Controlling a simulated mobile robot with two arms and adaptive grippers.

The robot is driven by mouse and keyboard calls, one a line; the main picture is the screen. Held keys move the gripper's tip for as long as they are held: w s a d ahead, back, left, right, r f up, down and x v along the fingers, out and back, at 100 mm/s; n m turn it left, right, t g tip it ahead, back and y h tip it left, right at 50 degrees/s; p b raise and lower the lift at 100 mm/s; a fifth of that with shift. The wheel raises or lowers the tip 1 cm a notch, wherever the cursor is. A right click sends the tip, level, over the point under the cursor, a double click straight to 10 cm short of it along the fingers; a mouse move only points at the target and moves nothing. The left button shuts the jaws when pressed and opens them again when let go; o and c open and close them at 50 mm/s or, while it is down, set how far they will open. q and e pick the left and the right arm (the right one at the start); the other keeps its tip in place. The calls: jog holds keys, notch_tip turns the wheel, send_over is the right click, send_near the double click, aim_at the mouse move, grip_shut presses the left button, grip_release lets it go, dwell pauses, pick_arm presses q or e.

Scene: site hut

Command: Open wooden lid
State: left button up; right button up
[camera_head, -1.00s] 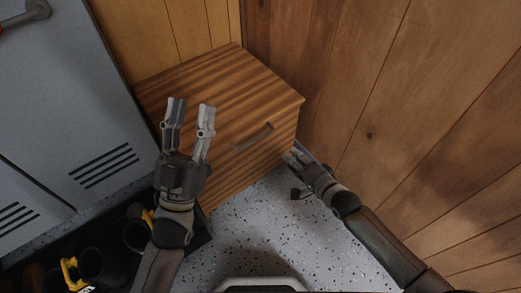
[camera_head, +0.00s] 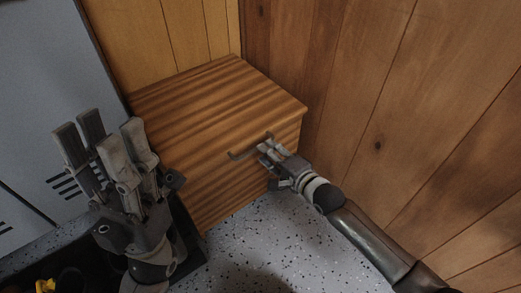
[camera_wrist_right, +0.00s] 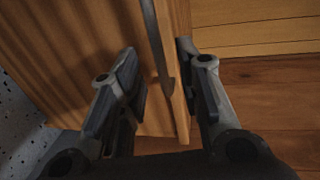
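The wooden chest (camera_head: 215,95) stands in the corner, its striped lid closed. A metal bar handle (camera_head: 250,147) sits on its front near the top edge. My right gripper (camera_head: 267,149) is at the right end of the handle. In the right wrist view the handle (camera_wrist_right: 157,45) runs between the spread fingers of the right gripper (camera_wrist_right: 160,85), with a gap on both sides. My left gripper (camera_head: 105,140) is open and empty, in front of the chest's left side and nearer the camera.
A grey locker (camera_head: 45,70) stands left of the chest. Wood-panelled walls (camera_head: 400,110) close in behind and to the right. A dark tray (camera_head: 190,255) with yellow-marked items lies at lower left. Speckled floor (camera_head: 280,240) is clear in front.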

jog(key=shift+b+x, duration=0.75)
jog(key=shift+x, duration=1.55)
grip_shut()
